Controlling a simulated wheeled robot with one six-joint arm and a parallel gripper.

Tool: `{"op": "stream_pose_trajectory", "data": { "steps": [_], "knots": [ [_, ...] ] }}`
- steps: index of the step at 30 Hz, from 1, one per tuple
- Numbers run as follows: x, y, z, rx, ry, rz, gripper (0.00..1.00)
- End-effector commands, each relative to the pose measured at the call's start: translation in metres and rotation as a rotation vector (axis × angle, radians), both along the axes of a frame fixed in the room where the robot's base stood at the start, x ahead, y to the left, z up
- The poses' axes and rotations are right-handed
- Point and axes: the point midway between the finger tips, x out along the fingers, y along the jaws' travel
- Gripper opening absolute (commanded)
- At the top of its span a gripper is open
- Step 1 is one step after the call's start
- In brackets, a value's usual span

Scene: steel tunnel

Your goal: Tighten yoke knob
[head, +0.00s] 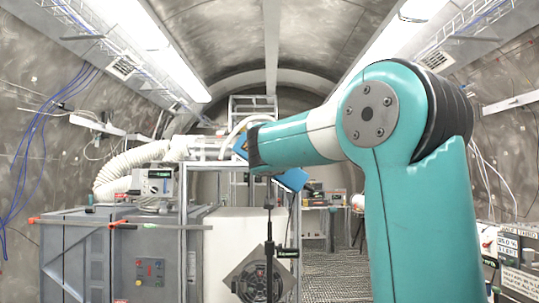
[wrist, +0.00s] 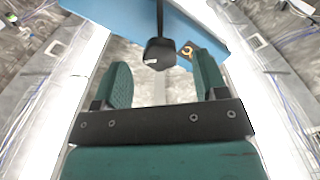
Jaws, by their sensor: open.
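In the wrist view a black knob-like block (wrist: 160,53) with a small white mark sits at the end of a thin dark stem, in front of a blue panel (wrist: 105,22). It looks like the yoke knob, but I cannot be sure. My gripper (wrist: 162,66) is open, with its two green fingers apart on either side of the block's line. The block shows between the fingertips, with gaps on both sides; its depth relative to them is unclear. In the head view blue panel parts (head: 292,179) show behind my arm, which hides the knob and my gripper.
A thin black stand (head: 268,240) rises below the blue panel. A grey cabinet (head: 80,255) and a white box with a fan (head: 225,235) stand at left, near a metal frame (head: 185,240). Shelves (head: 315,205) stand farther back. Grated floor (head: 335,275) is open at centre.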

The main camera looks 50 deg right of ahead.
Motion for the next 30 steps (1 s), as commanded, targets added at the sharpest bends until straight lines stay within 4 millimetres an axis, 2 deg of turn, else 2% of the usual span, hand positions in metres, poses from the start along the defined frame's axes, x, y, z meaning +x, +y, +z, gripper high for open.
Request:
{"op": "stream_pose_trajectory", "data": {
  "steps": [2,7,18,24,25,30],
  "knots": [
    [0.009,-0.012,0.003,0.001,0.002,-0.002,0.66],
    [0.021,-0.025,0.002,-0.001,0.001,-0.001,0.66],
    [0.025,-0.029,0.0,-0.001,-0.001,0.001,0.66],
    [0.025,-0.028,0.0,-0.001,-0.001,0.001,0.2],
    [0.025,-0.028,0.0,-0.001,-0.001,0.001,0.17],
    [0.025,-0.028,-0.001,0.003,-0.004,0.001,0.17]
  ]
}}
